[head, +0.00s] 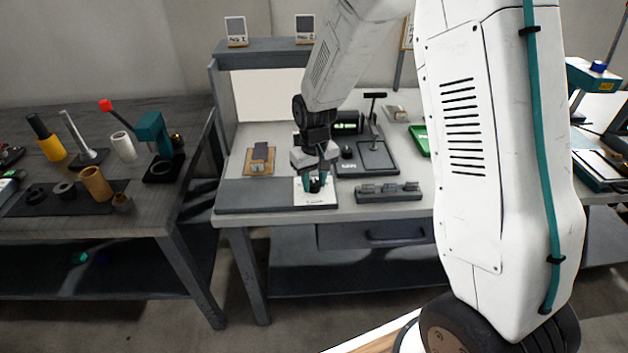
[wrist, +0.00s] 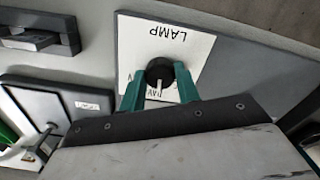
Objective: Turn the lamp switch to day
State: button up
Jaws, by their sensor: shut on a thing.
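The lamp switch is a round black knob (wrist: 159,71) on a white plate (wrist: 188,42) marked LAMP, which reads upside down in the wrist view. A white pointer line on the knob points down in that view, towards small lettering that I cannot read surely. My gripper (wrist: 158,82) is shut on the knob, with one green finger on each side. In the head view my gripper (head: 316,182) reaches down to the white plate (head: 327,200) at the front of the middle bench. The fingers and gripper body hide part of the markings.
A dark grey slab (head: 255,196) adjoins the plate on the left. A grey rack (head: 388,192) stands to the right, with a dark stand (head: 375,158) with an upright post behind it. A wooden-backed piece (head: 259,161) lies behind left. A green tray (head: 420,138) is farther right.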

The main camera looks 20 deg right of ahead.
aim_at(315, 184)
jog(key=shift+m, duration=0.3)
dwell(0.4)
jog(key=o, duration=1)
jog(key=shift+c, duration=0.2)
notch_tip(315, 184, up, 8)
jog(key=shift+f, duration=0.1)
jog(key=shift+s, duration=0.1)
